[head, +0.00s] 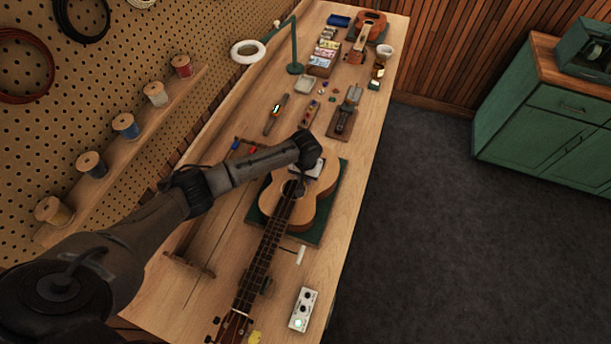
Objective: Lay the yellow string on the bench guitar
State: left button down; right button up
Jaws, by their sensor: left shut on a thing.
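The bench guitar (320,187), a small pale wooden instrument with a dark neck, lies face up on a green mat (332,206) on the bench. Its neck runs toward the near end. My left gripper (300,178) is over the upper part of the guitar's body, pointing down. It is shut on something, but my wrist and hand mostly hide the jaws. A pale flat shape shows beneath the hand; I cannot tell whether it is held. I cannot make out a yellow string there. A small yellow thing (255,337) lies beside the headstock. My right gripper is not in view.
The wooden bench (343,165) also carries a white pedal-like box (303,309), a green lamp (294,66), small boxes and another ukulele (367,28) at the far end. Several thread spools (92,164) stand on the left shelf. Grey floor lies open at right.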

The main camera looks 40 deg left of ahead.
pick_arm(q)
jog(key=c, duration=1.2)
grip_release()
jog(key=o, duration=0.5)
jog(key=shift+r, duration=0.1)
notch_tip(320, 180, up, 4)
jog(key=p, duration=0.4)
jog(key=shift+f, duration=0.2)
notch_tip(320, 180, up, 3)
jog(key=p, duration=0.4)
jog(key=shift+r, duration=0.15)
